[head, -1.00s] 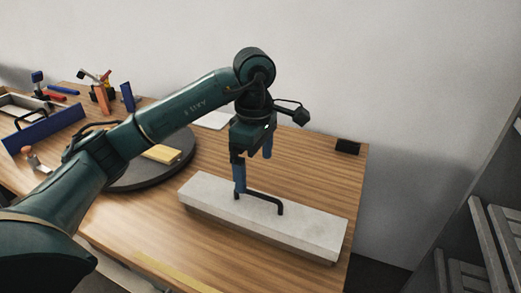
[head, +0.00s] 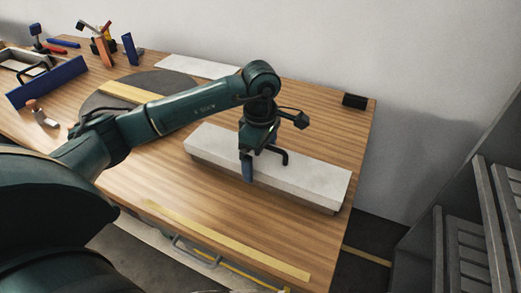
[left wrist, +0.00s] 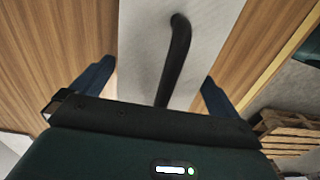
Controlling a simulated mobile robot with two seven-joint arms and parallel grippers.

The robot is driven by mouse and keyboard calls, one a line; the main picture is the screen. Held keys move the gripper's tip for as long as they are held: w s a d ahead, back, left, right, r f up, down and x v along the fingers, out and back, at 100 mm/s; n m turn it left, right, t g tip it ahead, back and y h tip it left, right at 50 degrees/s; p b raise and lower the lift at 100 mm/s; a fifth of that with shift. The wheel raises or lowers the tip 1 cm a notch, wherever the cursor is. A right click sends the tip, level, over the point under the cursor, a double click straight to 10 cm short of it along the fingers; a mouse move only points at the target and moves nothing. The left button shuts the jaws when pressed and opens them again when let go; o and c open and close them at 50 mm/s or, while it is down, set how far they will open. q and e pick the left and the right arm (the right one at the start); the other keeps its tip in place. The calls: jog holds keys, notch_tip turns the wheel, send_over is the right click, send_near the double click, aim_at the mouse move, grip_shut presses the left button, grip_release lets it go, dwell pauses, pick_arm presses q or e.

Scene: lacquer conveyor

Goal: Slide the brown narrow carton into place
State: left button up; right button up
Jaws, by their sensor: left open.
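No brown narrow carton shows clearly in these views. A long pale grey-white block (head: 310,180) with a black bar handle (head: 284,157) lies on the wooden table, towards its right end. My left gripper (head: 252,160) is low over the block, beside the handle. In the left wrist view its blue fingers (left wrist: 155,90) are open, one on each side of the pale block (left wrist: 206,25). The handle (left wrist: 177,55) runs between them. I cannot tell whether the fingers touch the block. My right gripper is out of view.
A dark round plate (head: 98,104) with a yellow board (head: 118,92) lies left of the block. A blue panel (head: 45,84) and tools stand further left. A small black box (head: 354,101) sits at the back right corner. A yellow strip (head: 220,240) runs along the front edge.

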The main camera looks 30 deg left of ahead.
pick_arm(q)
jog(key=c, duration=0.9)
jog(key=shift+s+d, duration=0.2)
jog(key=shift+s, duration=3.2)
jog(key=shift+s+d, duration=0.2)
jog(key=shift+s, duration=3.15)
jog(key=shift+c, duration=0.2)
jog(key=o, duration=0.9)
jog(key=shift+o, duration=0.2)
notch_tip(320, 180, up, 13)
jog(key=shift+p, duration=0.45)
